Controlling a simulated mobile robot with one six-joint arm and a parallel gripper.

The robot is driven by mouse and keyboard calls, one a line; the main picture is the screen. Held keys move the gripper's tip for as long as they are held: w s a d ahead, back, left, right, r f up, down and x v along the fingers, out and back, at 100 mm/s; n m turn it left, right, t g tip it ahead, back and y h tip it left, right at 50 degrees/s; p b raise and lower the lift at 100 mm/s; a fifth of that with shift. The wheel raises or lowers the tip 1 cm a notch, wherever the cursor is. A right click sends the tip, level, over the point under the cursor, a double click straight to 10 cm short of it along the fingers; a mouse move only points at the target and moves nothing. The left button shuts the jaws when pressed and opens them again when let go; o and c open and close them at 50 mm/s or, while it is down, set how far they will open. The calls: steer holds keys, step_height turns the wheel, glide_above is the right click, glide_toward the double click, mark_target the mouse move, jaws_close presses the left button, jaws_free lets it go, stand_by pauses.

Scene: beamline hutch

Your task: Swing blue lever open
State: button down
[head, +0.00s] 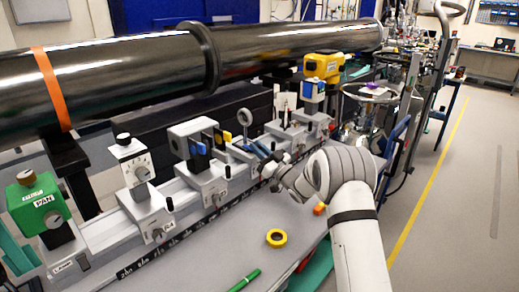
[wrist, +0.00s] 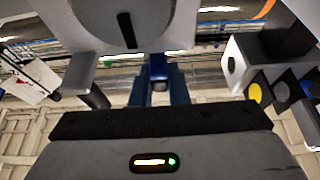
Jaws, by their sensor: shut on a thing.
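My gripper (wrist: 159,85) reaches in from the bottom of the wrist view, with its two dark blue fingers closed around a narrow blue piece, the blue lever (wrist: 158,66). The lever sits between the fingertips, below a large grey round mount (wrist: 125,22). In the head view my gripper (head: 264,152) is at the rail, just right of the ring-shaped optic (head: 245,117). There the lever is hard to tell apart from the blue fingers, and its angle cannot be told.
A grey box with blue, black and yellow tabs (head: 188,133) stands left of the gripper. A yellow tape roll (head: 276,238) and green marker (head: 245,280) lie on the bench. A long black tube (head: 110,75) runs behind.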

mark_target(250, 157)
steer(key=m+t+h+b, duration=0.1)
steer(key=t+h+b, duration=0.1)
steer(key=b, duration=0.2)
steer(key=a+m+t+h+b, duration=0.1)
steer(key=m+t+h+b, duration=0.1)
steer(key=h+b, duration=0.1)
steer(key=s+m+t+h+b, duration=0.1)
steer(key=m+t+h+b, duration=0.1)
steer(key=b, duration=0.3)
steer(key=shift+s+a+f+t+h, duration=0.1)
steer(key=shift+a+f+t+h, duration=0.2)
steer(key=shift+a+h, duration=0.15)
steer(key=m+h+b, duration=0.1)
steer(key=m+t+h+b, duration=0.1)
steer(key=h, duration=0.1)
steer(key=h+b, duration=0.1)
steer(key=shift+a+r+m+t+h+b, duration=0.2)
steer(key=shift+a+m+t+h+b, duration=0.1)
steer(key=shift+m+h, duration=0.1)
steer(key=shift+a+r+m+t+h+b, duration=0.15)
steer(key=shift+m+h+b, duration=0.4)
steer(key=shift+h, duration=0.7)
steer(key=shift+a+r+m+t+h+b, duration=0.15)
steer(key=shift+m+h+b, duration=0.15)
steer(key=shift+m+h, duration=0.7)
steer(key=shift+d+h, duration=0.1)
steer(key=shift+h, duration=0.3)
steer(key=c, duration=1.4)
jaws_free()
steer(key=shift+f, duration=0.15)
